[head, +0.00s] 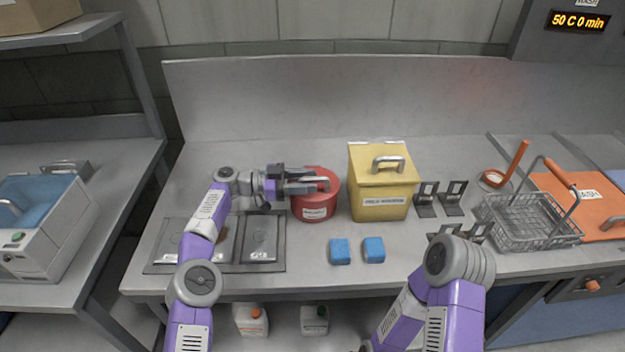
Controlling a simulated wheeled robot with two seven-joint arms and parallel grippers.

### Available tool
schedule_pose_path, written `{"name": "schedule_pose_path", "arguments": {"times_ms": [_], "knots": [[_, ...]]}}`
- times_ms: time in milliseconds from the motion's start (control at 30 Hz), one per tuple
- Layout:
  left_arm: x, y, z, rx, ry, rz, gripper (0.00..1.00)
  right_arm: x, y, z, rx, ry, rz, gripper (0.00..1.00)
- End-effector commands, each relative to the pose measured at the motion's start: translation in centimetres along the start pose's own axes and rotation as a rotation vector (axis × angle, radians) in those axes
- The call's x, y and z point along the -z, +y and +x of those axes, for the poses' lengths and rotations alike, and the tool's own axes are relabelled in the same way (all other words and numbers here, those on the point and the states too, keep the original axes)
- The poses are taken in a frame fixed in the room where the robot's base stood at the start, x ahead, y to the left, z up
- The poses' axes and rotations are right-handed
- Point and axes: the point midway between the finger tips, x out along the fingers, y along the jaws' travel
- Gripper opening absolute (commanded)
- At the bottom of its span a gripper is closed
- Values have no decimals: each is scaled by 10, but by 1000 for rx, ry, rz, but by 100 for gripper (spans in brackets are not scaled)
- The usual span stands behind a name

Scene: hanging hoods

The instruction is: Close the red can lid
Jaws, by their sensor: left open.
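A round red can (314,211) with a white label stands on the steel counter, left of the yellow bin. Its red top carries a grey handle, partly covered by my gripper; I cannot tell whether the lid is fully down. My left gripper (306,182) comes in from the left, with its fingers over the can's top close to the handle. It is open, and I cannot tell whether it touches the lid.
A yellow lidded bin (381,196) stands close right of the can. Two blue blocks (340,251) lie in front. Dark metal brackets (426,199) and a wire basket (528,222) are farther right. Covered wells (262,238) lie under my left arm. A backsplash (330,100) rises behind.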

Motion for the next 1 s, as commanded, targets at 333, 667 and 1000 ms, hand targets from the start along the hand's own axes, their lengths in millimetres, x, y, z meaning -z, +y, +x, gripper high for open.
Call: {"name": "schedule_pose_path", "arguments": {"times_ms": [333,667,1000], "knots": [[1,0,-51,2,-1,0,44,-1,-6,-16,0,0,0,44],[0,0,-56,1,-1,0,44,-1,-6,-16,0,0,0,44],[13,-1,-56,2,0,0,44,-1,-11,-28,0,0,0,44]]}}
